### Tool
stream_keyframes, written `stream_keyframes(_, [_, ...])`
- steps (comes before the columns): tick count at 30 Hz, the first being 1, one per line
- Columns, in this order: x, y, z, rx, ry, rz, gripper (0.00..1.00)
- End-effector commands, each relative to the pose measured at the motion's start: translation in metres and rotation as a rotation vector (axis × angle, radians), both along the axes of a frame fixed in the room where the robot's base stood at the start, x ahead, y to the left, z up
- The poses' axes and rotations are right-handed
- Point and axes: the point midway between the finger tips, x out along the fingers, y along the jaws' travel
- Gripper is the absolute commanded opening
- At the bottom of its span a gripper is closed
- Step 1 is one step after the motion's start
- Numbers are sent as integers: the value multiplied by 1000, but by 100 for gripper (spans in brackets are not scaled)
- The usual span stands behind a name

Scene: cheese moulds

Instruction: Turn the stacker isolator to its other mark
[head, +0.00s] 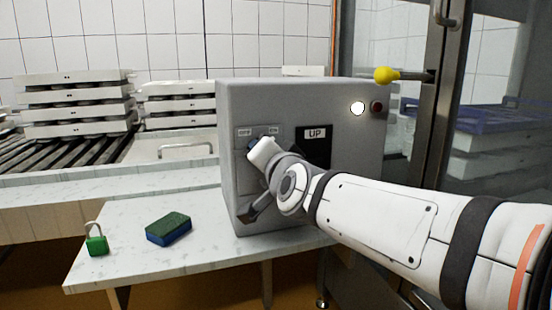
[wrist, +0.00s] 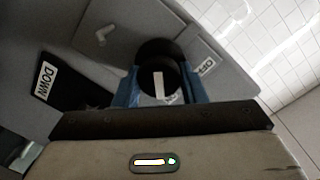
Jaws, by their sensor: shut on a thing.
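The isolator is a round black knob (wrist: 158,84) with a white pointer line, in the wrist view. My gripper (wrist: 160,92) has its blue fingers on both sides of the knob and is shut on it. The pointer runs nearly up and down in the wrist view. An OFF label (wrist: 206,66) lies to its right. In the head view my gripper (head: 257,145) is at the front of the grey cabinet (head: 280,95), just below two small label plates (head: 243,132). There the knob is hidden behind the gripper.
A green padlock (head: 96,243) and a sponge (head: 168,228) lie on the bench (head: 125,262). A yellow ball knob (head: 386,75) sticks out at right.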

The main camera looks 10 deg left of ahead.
Motion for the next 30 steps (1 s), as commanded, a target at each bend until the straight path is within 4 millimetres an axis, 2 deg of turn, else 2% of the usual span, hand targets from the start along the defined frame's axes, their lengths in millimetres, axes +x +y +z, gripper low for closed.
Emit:
stream_keyframes(9, [0, 2, -3, -1, 8, 4, 15])
stream_keyframes(10, [0, 3, -3, -1, 8, 4, 39])
stream_keyframes(17, [0, 2, -3, -1, 6, 4, 58])
stream_keyframes(26, [-1, 1, -1, -1, 4, 4, 59])
stream_keyframes(30, [-11, -5, 2, 1, 3, 3, 59])
